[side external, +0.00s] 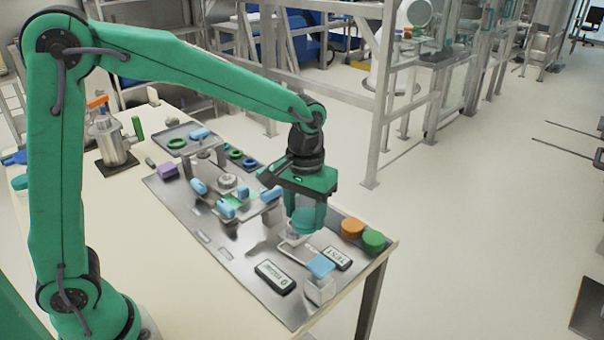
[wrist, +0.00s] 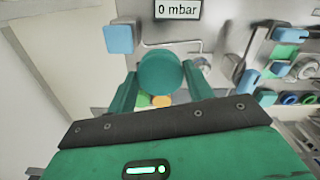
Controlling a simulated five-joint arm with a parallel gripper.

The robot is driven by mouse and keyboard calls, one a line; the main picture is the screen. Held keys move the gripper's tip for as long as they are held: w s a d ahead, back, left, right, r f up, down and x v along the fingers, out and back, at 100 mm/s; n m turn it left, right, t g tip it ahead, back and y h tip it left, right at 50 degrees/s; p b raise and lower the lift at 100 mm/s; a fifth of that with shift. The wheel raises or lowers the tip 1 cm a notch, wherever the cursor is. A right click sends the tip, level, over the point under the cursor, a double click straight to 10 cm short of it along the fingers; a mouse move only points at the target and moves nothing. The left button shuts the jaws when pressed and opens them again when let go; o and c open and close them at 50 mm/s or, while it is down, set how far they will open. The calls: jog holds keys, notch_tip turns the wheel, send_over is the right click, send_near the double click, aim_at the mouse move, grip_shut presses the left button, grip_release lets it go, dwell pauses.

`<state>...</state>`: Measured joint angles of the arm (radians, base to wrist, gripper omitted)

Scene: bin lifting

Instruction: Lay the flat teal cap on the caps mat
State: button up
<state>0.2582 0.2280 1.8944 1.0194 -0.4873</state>
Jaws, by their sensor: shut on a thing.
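The flat teal cap (wrist: 160,72) shows as a round disc between my gripper's fingers in the wrist view. My gripper (side external: 306,222) is shut on it above the right part of the metal plate. In the side view the teal cap and green fingers blend, so its outline is hard to tell. An orange cap (side external: 352,228) and a green cap (side external: 373,241) sit side by side near the table's right corner. They peek out below the teal cap in the wrist view. I cannot make out the caps mat's outline.
A display reading "0 mbar" (side external: 275,277), a TEST block (side external: 336,258) and a blue-topped fitting (side external: 320,268) stand near my gripper. Blue-handled valves (side external: 226,208) and pipework lie left of it. The table's right edge is close.

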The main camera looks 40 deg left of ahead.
aim_at(306, 215)
jog(key=shift+r, duration=0.45)
dwell(0.5)
jog(key=shift+r, duration=0.75)
jog(key=shift+r, duration=0.55)
jog(key=shift+w, duration=0.15)
jog(key=w+f, duration=0.6)
jog(key=w, duration=0.5)
jog(key=shift+d+m, duration=0.2)
jog(key=shift+m, duration=0.2)
jog(key=shift+w+a, duration=0.1)
jog(key=shift+w, duration=0.05)
jog(key=w+a+f, duration=0.2)
jog(key=a, duration=0.1)
jog(key=w+a+f, duration=0.2)
jog(key=a, duration=0.1)
jog(key=w+a+f, duration=0.2)
jog(key=a+f, duration=0.1)
jog(key=shift+a, duration=0.35)
